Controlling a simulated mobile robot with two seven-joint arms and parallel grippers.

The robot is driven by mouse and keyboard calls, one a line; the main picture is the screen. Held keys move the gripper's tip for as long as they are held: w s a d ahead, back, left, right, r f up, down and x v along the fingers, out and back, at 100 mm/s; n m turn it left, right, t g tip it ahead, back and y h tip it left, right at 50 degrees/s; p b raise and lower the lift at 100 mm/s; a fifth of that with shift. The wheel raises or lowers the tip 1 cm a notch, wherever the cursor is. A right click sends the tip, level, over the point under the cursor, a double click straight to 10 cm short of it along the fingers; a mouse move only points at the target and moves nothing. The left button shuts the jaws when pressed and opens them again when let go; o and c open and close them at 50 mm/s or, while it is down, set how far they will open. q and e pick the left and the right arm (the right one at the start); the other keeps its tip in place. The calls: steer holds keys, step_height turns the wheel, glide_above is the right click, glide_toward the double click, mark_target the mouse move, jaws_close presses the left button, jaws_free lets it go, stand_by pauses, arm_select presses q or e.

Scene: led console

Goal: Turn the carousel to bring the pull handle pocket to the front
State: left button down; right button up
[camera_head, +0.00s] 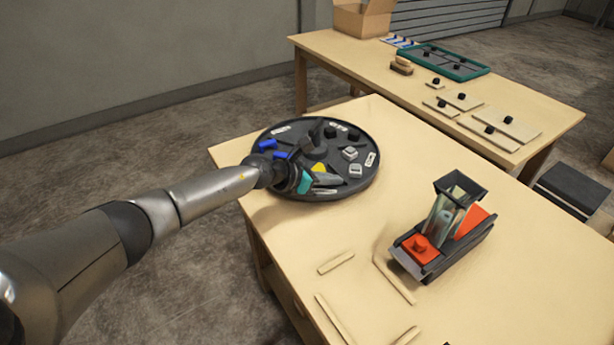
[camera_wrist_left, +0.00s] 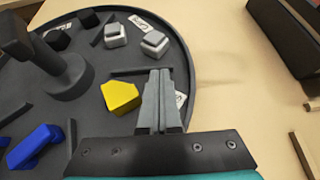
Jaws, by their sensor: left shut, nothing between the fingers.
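The carousel (camera_head: 350,186) is a round dark tray on the near table, with a central post (camera_wrist_left: 62,75) and pockets around it. Its pockets hold blue pieces (camera_wrist_left: 33,146), a yellow piece (camera_wrist_left: 121,96), light grey blocks (camera_wrist_left: 154,42) and black pieces (camera_wrist_left: 88,18). My left gripper (camera_head: 330,181) is over the near side of the carousel. In the left wrist view its shut, empty fingers (camera_wrist_left: 159,92) point down near the rim, beside the yellow piece. I cannot tell whether they touch the tray. I cannot tell which piece is the pull handle. My right gripper is out of view.
A dark console with orange parts (camera_head: 468,225) and a clear upright box stands on the table, right of the carousel. Thin wooden strips (camera_head: 336,262) lie at the front. A second table (camera_head: 440,75) behind holds a cardboard box (camera_head: 362,18), a green-framed tray (camera_head: 442,60) and knobbed boards.

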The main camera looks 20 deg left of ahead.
mark_target(351, 173)
arm_select(q)
steer(key=w+d+n+p, duration=0.1)
steer(key=p, duration=0.1)
steer(key=shift+r+t+y+p, duration=0.3)
steer(key=shift+r+y, duration=0.05)
steer(key=shift+y, duration=0.05)
steer(key=w+d+n+y+p, duration=0.1)
steer(key=p, duration=0.2)
steer(key=shift+f+t, duration=0.1)
steer(key=shift+t, duration=0.2)
steer(key=shift+w+d+f+n+y, duration=0.1)
steer(key=shift+w+d+n+y, duration=0.1)
steer(key=shift+n+y, duration=0.1)
steer(key=shift+w+d+f, duration=0.1)
steer(key=shift+w+d, duration=0.15)
steer(key=shift+w, duration=0.1)
steer(key=shift+w+d, duration=0.1)
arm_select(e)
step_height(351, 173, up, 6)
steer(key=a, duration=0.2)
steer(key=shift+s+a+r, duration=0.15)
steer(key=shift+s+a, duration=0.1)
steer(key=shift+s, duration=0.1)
arm_select(q)
steer(key=shift+w, duration=0.1)
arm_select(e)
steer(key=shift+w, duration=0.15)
